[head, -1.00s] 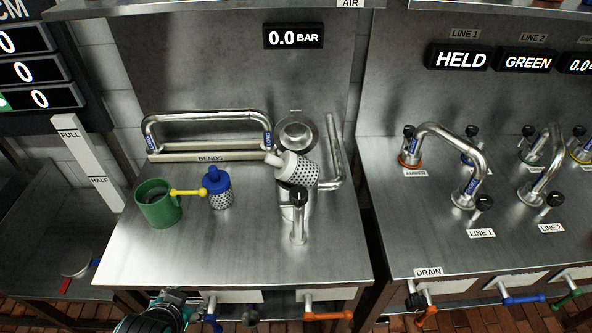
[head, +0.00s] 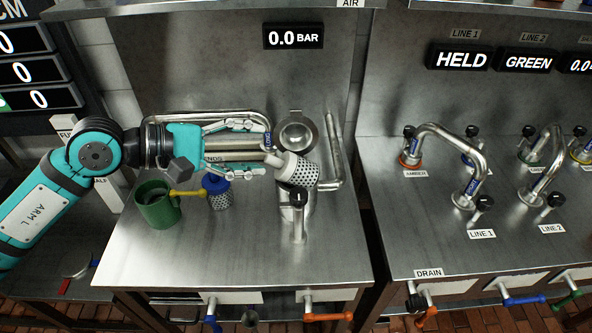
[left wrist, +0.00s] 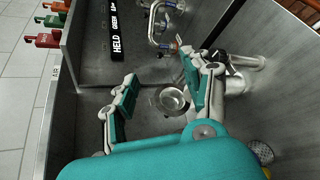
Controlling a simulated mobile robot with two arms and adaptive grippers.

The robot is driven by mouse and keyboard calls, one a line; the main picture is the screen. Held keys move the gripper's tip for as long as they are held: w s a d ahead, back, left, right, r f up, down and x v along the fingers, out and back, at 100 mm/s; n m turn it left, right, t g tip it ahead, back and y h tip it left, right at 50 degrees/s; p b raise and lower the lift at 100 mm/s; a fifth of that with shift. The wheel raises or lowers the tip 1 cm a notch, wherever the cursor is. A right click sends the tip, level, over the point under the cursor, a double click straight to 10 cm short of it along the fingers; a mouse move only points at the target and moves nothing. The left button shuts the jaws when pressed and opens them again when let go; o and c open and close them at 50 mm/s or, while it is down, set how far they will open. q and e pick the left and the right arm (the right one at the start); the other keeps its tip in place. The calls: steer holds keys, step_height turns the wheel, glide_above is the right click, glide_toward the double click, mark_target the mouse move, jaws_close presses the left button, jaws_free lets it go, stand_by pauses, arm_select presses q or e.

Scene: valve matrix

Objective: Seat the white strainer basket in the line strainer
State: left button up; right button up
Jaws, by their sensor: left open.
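The white strainer basket (head: 297,169), white-topped with a perforated body, lies tilted over the upright metal fitting (head: 298,215) with a black knob, in the middle of the bench. I cannot tell whether that fitting is the line strainer, or whether the basket rests on it or behind it. My left gripper (head: 264,148) is open and empty, its fingers pointing right, just left of and behind the basket. In the left wrist view its fingers (left wrist: 158,92) are spread with a round metal bowl (left wrist: 172,100) beyond them. My right gripper is not in view.
A metal bowl (head: 297,134) and a bent pipe (head: 333,155) are behind the basket. The bench front (head: 210,260) is clear.

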arm_select(q)
steer(key=w+a+f+m+t+y, duration=0.1)
steer(key=w+a+y, duration=0.1)
steer(key=a+y, duration=0.15)
steer(key=w+a+f+m+y, duration=0.1)
steer(key=w+a+y, duration=0.1)
steer(key=a, duration=0.2)
steer(key=p, duration=0.5)
glide_toward(267, 160)
steer(key=x, duration=0.4)
steer(key=shift+w+d+f, duration=0.1)
steer(key=shift+w+d, duration=0.2)
steer(key=shift+w+d+f+p, duration=0.1)
steer(key=shift+d+f+p, duration=0.05)
steer(key=shift+p, duration=0.15)
steer(key=p+x, duration=0.2)
steer(key=x, duration=0.2)
steer(key=shift+f+p, duration=0.2)
steer(key=shift+p, duration=0.15)
steer(key=shift+w+d+f, duration=0.1)
steer(key=shift+w+f, duration=0.05)
steer(key=shift+f, duration=0.1)
steer(key=shift+r, duration=0.1)
jaws_close()
